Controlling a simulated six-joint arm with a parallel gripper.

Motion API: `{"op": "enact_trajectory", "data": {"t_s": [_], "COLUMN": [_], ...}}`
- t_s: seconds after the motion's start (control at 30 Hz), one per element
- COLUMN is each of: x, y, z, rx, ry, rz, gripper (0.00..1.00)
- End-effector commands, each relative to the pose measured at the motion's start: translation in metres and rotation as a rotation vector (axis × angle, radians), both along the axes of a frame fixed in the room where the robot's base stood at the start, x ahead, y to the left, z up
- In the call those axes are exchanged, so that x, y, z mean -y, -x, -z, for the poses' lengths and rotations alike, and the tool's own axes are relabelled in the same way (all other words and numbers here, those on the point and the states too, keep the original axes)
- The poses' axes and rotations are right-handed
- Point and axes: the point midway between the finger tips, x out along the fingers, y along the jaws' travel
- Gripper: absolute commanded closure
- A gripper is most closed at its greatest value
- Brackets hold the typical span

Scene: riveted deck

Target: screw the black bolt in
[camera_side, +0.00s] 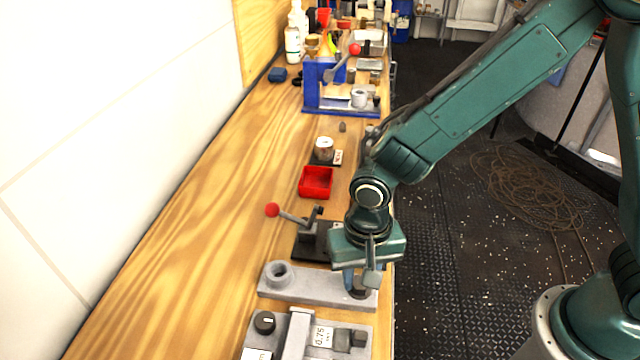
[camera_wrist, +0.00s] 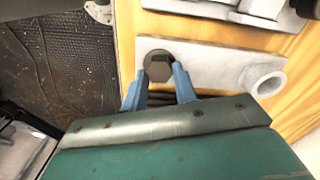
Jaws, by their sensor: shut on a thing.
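The black bolt (camera_wrist: 158,66) sits at one end of a grey metal block, its dark hex head showing in the wrist view. In the side view the bolt (camera_side: 359,289) is partly hidden by my gripper. The grey block (camera_side: 318,289) lies flat on the wooden bench and has a raised round boss with a hole (camera_side: 281,274) at its other end. My gripper (camera_wrist: 161,77) points down over the block with its blue fingers shut on the bolt head. How deep the bolt sits in the block is hidden.
A fixture with a black knob (camera_side: 264,322) stands close in front of the block. Behind it are a red-knobbed toggle clamp (camera_side: 296,219), a red tray (camera_side: 316,182) and a blue fixture (camera_side: 311,92). The left side of the bench is clear.

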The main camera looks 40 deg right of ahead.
Motion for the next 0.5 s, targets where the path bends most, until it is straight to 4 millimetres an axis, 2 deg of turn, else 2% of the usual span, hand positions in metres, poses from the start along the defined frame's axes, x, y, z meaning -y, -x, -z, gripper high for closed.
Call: {"op": "enact_trajectory", "data": {"t_s": [0.2, 0.5], "x": [-0.0006, -0.0005], "y": [-0.0024, -0.0025], "z": [-0.0027, -0.0026], "rx": [0.009, 0.009], "ry": [-0.005, -0.004], "rz": [0.078, 0.099], "gripper": [0.94, 0.94]}}
